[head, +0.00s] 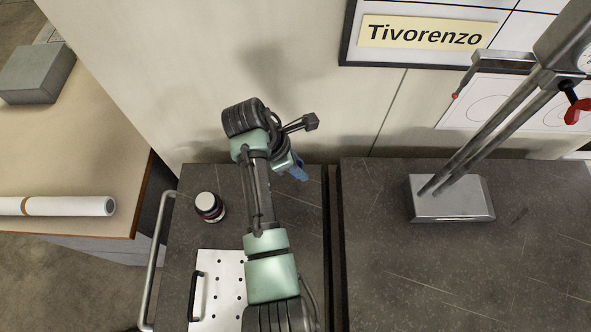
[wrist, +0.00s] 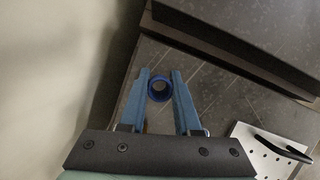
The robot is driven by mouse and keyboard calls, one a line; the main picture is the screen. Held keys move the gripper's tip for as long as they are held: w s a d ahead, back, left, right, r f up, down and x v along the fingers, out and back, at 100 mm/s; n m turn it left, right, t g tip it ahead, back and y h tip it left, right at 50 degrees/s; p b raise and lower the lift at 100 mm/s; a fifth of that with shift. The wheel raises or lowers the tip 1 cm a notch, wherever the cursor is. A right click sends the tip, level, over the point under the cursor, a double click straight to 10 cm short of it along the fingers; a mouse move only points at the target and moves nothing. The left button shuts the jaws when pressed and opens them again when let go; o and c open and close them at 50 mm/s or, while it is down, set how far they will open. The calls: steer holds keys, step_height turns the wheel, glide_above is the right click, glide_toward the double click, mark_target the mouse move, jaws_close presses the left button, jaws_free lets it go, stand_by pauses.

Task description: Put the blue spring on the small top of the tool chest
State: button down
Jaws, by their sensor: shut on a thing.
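The blue spring (wrist: 160,88) shows end-on as a dark-centred blue ring in the wrist view. My gripper (wrist: 160,86) has its blue fingers shut on it, one on each side. In the head view my gripper (head: 300,174) is over the back right part of the small top (head: 215,236), near the wall. The spring cannot be told apart from the blue fingers there. I cannot tell whether the spring touches the surface. The small top is dark grey with a metal side rail (head: 160,260) on its left.
To the right, past a dark gap, a larger dark top (head: 440,280) bears a metal stand (head: 450,200). The wall is close behind.

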mark_target(298, 182)
steer(key=shift+f, duration=2.25)
steer(key=shift+f, duration=0.15)
steer(key=c, duration=0.6)
jaws_free()
steer(key=b+v, duration=0.1)
steer(key=v, duration=1.1)
